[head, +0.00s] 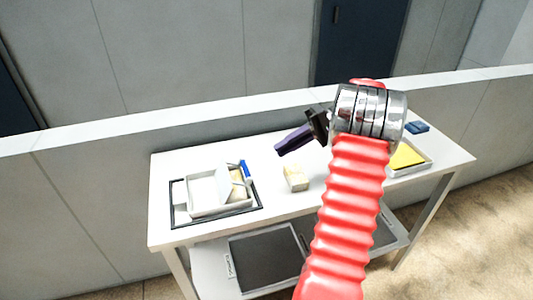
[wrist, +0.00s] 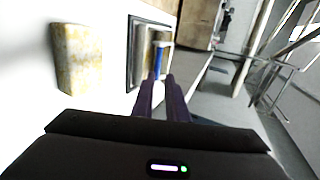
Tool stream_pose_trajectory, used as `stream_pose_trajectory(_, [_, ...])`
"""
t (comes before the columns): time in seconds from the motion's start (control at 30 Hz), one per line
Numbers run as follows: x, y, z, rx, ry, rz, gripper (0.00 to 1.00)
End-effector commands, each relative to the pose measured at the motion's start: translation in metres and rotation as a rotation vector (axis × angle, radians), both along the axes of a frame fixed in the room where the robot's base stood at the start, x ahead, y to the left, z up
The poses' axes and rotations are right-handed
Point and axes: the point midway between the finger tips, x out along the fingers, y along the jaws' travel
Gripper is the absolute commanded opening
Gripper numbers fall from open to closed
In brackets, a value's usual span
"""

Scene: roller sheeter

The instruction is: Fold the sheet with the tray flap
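My gripper (head: 281,149) hangs above the table, behind and left of my red arm. In the wrist view its two purple fingers (wrist: 161,82) are close together, with a narrow gap at the tips and nothing held. A white tray (head: 206,212) sits in a dark frame at the left of the table. An upright pale panel, perhaps the flap (head: 223,185), stands at its right part beside a tan piece. A blue part (head: 245,169) is next to it, and also shows beyond the fingertips in the wrist view (wrist: 158,62). I cannot make out a sheet in this tray.
A beige block (head: 296,178) stands mid-table; it also shows in the wrist view (wrist: 77,58). At the right are a tray with a yellow surface (head: 406,156) and a small blue object (head: 417,127). A lower shelf (head: 212,272) holds dark panels. A low wall runs behind.

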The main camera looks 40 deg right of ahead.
Motion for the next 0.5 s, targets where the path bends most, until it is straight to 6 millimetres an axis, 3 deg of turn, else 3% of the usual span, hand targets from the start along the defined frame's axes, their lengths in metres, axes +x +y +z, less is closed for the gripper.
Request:
stream_pose_trajectory(0.17, [0.013, 0.042, 0.015, -0.078, 0.062, 0.041, 0.00])
stream_pose_trajectory(0.5, [0.017, 0.137, 0.038, -0.294, 0.187, 0.108, 0.00])
